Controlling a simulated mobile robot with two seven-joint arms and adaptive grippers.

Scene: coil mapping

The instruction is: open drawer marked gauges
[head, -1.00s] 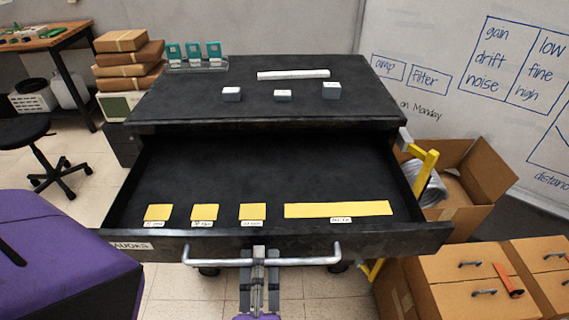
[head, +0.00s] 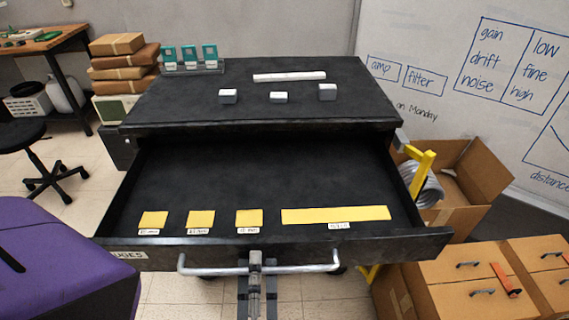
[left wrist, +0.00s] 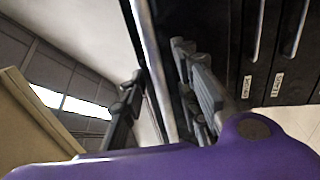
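The black cabinet's top drawer (head: 290,165) stands well pulled out toward me. A partly hidden label ending in "GES" (head: 124,255) is on its front at the left. The silver bar handle (head: 205,269) runs across the front; in the left wrist view, the bar (left wrist: 158,70) passes between my fingers. My left gripper (head: 256,272) is at the middle of this handle. In the left wrist view, its fingers (left wrist: 160,102) are apart, one on each side of the bar, with visible gaps. My right gripper is not in view.
Yellow patches (head: 335,214) with small labels lie in the drawer. Small grey blocks (head: 228,96), a white bar (head: 290,76) and teal pieces (head: 190,56) are on the cabinet top. Cardboard boxes (head: 470,290) stand at the right. Lower drawers with labels (left wrist: 277,88) are shut.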

